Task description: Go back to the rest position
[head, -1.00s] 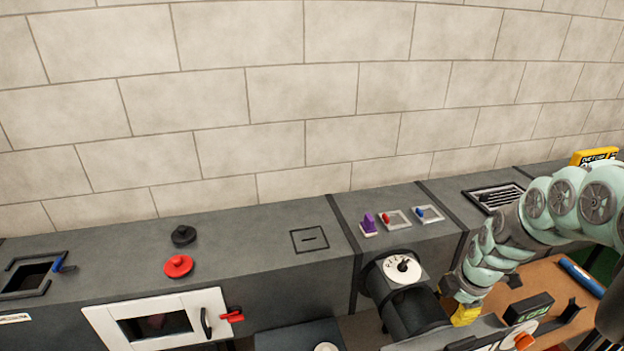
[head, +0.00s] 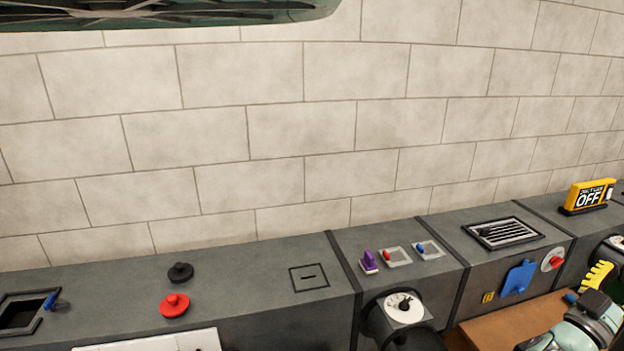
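My gripper (head: 597,278) shows at the lower right edge of the head view, with a yellow ribbed finger pointing up beyond a teal and grey arm section. Only part of it shows, and I cannot tell whether it is open or shut or holds anything. It is over the right end of the work area, in front of the grey duct and near a brown surface (head: 500,325).
The grey duct runs along the tiled wall. On it are a red knob (head: 174,305), a black knob (head: 180,272), a purple piece (head: 368,262), a vent grille (head: 503,232) and a yellow OFF sign (head: 588,196). A blue plate (head: 519,278) is on its front.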

